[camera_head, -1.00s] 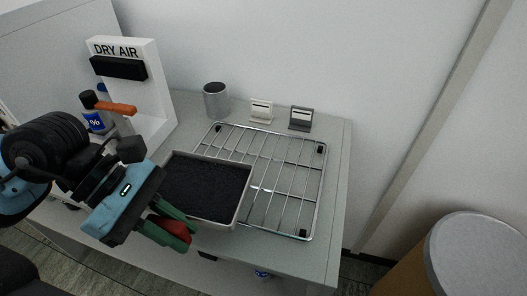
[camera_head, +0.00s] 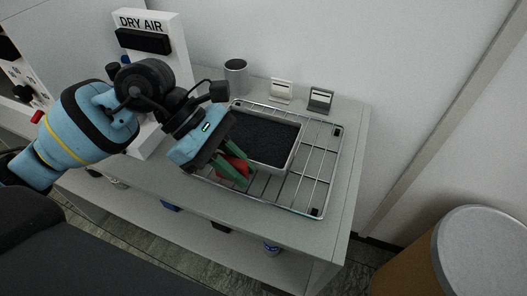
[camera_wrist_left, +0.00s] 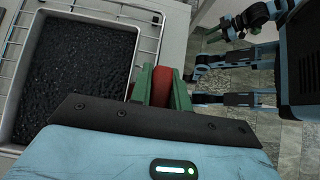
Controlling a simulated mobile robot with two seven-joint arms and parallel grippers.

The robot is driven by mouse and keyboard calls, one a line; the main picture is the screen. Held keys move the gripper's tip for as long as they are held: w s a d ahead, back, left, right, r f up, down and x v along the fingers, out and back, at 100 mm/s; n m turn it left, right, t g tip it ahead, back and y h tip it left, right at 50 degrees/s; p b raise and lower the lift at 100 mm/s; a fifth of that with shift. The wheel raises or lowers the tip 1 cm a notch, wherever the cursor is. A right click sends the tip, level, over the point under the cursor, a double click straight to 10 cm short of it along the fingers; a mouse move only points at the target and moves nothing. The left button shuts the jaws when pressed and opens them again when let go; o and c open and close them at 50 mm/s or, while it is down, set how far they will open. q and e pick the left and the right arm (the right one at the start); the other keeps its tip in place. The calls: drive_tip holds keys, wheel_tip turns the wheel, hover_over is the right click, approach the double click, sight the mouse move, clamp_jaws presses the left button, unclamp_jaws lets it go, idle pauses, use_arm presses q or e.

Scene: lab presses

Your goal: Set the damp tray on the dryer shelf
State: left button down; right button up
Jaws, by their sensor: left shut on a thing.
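The tray (camera_head: 295,148), a pale shallow pan filled with dark granular material, is over the wire dryer shelf (camera_head: 318,178) in the head view. I cannot tell whether it rests on the wires or hangs just above them. My left gripper (camera_head: 234,169) has its green fingers shut on a red part at the tray's near side, which looks like its handle. The left wrist view shows the tray (camera_wrist_left: 22,75) at left, the shelf wires (camera_wrist_left: 150,42) beyond it and the red piece (camera_wrist_left: 163,86) between the fingers. My right gripper (camera_wrist_left: 229,31) shows small at upper right there; its opening is unclear.
The white DRY AIR unit (camera_head: 160,50) stands at the table's back left. A grey cup (camera_head: 236,77), a white card holder (camera_head: 281,90) and a dark one (camera_head: 320,99) stand behind the shelf. A round-topped drum (camera_head: 480,245) is on the floor at right.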

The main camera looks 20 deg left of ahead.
sight(261, 157)
use_arm(q)
drive_tip(key=w, duration=0.1)
drive_tip(key=w+d, duration=0.1)
drive_tip(key=w, duration=0.2)
drive_tip(key=shift+w+d+f, duration=0.25)
drive_tip(key=shift+w+d, duration=0.1)
drive_tip(key=shift+w, duration=0.1)
drive_tip(key=shift+w+d+p, duration=0.2)
drive_tip(key=shift+w+p, duration=0.1)
drive_tip(key=shift+w+d, duration=0.2)
drive_tip(key=shift+w, duration=0.3)
wheel_tip(261, 157, down, 3)
drive_tip(key=shift+s+r, duration=0.1)
drive_tip(key=shift+r, duration=0.05)
drive_tip(key=shift+a+f, duration=0.1)
drive_tip(key=shift+f, duration=0.2)
drive_tip(key=shift+f, duration=0.15)
drive_tip(key=c, duration=1.3)
unclamp_jaws()
